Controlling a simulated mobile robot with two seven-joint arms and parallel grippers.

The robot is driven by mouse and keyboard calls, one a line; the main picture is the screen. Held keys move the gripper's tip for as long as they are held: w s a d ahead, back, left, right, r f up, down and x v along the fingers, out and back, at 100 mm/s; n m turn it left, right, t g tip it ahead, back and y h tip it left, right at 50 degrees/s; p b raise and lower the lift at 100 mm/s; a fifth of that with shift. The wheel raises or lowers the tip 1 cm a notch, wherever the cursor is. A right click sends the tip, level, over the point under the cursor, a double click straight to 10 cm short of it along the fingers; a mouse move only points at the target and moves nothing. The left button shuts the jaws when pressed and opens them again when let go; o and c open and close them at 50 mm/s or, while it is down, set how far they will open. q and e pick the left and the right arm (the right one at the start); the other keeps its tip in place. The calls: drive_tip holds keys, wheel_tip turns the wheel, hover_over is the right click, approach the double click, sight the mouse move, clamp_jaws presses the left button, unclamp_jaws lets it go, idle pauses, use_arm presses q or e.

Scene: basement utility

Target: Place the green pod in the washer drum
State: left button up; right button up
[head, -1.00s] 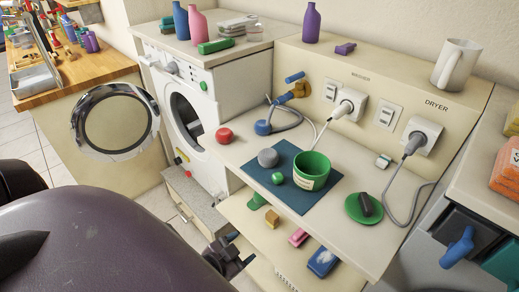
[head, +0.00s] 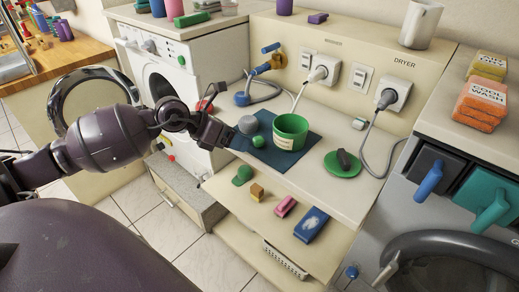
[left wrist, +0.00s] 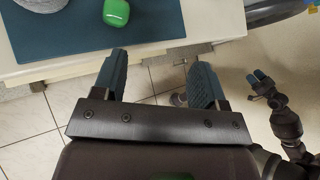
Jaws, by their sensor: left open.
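The green pod (head: 257,141) sits on the dark blue mat (head: 277,158), beside a grey round object and a green tub. It also shows at the top of the left wrist view (left wrist: 116,12). My left gripper (head: 232,136) is at the mat's left end, short of the pod. Its two fingers (left wrist: 160,82) are apart with nothing between them. The white washer (head: 205,68) stands behind my left arm. Its round door (head: 62,92) is swung open to the left, and the arm partly hides the drum opening. My right gripper (left wrist: 262,78) appears small in the left wrist view; its jaw state is unclear.
The green tub (head: 291,132) stands close right of the pod. A green disc (head: 342,164) with a dark handle lies further right. A red knob-like object is partly behind my gripper. A lower shelf (head: 265,212) holds several small items. Cords hang from the wall plugs.

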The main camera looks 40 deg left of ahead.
sight(258, 138)
use_arm(q)
drive_tip(key=w+y, duration=0.1)
drive_tip(key=w+a+f+m+y+b, duration=0.1)
drive_tip(key=w, duration=0.1)
drive_tip(key=w+m+y, duration=0.1)
drive_tip(key=shift+w+a+f+b, duration=0.2)
drive_tip(key=shift+a+f+b, duration=0.1)
drive_tip(key=shift+b, duration=0.1)
drive_tip(key=shift+w+d+f, duration=0.2)
drive_tip(key=shift+w+f, duration=0.15)
drive_tip(key=shift+w, duration=0.05)
drive_tip(key=b+x, duration=0.1)
drive_tip(key=x, duration=0.3)
drive_tip(key=shift+w+f, duration=0.15)
drive_tip(key=shift+w, duration=0.15)
use_arm(e)
drive_tip(key=f, duration=0.2)
drive_tip(key=s+f, duration=0.1)
drive_tip(key=shift+s+d, duration=0.1)
drive_tip(key=shift+d, duration=0.25)
use_arm(q)
drive_tip(key=shift+c, duration=0.2)
drive_tip(key=c, duration=1)
use_arm(e)
drive_tip(key=shift+a, duration=0.15)
use_arm(q)
drive_tip(key=shift+c, duration=0.2)
